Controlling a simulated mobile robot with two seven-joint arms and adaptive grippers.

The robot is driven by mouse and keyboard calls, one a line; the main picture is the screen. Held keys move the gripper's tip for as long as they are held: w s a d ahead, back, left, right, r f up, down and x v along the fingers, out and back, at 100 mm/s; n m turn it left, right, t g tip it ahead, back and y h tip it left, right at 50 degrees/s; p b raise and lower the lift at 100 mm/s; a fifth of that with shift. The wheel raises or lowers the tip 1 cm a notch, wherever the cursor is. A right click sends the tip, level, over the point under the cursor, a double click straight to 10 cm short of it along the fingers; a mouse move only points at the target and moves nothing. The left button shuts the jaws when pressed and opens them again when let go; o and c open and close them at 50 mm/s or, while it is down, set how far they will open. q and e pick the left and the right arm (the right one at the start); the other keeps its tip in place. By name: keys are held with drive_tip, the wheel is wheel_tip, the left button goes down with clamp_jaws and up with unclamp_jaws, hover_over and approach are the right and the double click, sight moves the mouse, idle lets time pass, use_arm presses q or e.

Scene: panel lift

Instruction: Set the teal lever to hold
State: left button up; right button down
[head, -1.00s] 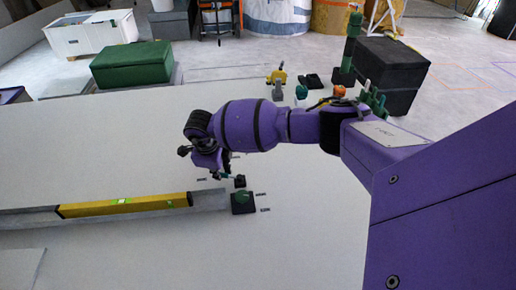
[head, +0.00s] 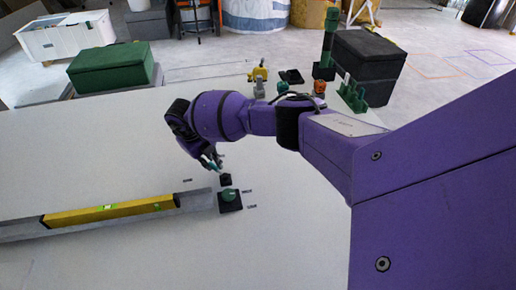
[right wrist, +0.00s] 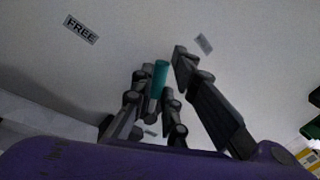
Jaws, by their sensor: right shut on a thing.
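The teal lever (right wrist: 160,76) shows in the right wrist view as a short upright handle between the fingers of my right gripper (right wrist: 163,92). The gripper is shut on it. In the head view the right gripper (head: 212,164) is at the far end of my purple arm, with a bit of teal at its fingers, just above a small dark block (head: 225,180). The lever's lower part is hidden by the fingers. A label reading FREE (right wrist: 81,30) lies to the left in the wrist view. Another label (right wrist: 204,43) to the right is too small to read. My left gripper is out of view.
A green box (head: 111,67) and a black box (head: 368,62) stand farther back. The pale panel is mostly clear.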

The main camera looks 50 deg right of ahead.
drive_tip(key=d+m, duration=0.2)
drive_tip(key=m, duration=0.1)
drive_tip(key=shift+r+m+g, duration=0.15)
drive_tip(key=shift+m+g, duration=0.15)
drive_tip(key=shift+g, duration=0.1)
drive_tip(key=shift+s+d+m+g+y, duration=0.15)
drive_tip(key=shift+d+m, duration=0.25)
drive_tip(key=shift+m, duration=0.35)
drive_tip(key=shift+s+d+m+g+y, duration=0.15)
drive_tip(key=shift+d+m, duration=0.25)
drive_tip(key=shift+m, duration=0.35)
drive_tip(key=c, duration=1.9)
unclamp_jaws()
drive_tip(key=shift+o, duration=0.8)
drive_tip(key=shift+s+d, duration=0.1)
drive_tip(key=v, duration=1.2)
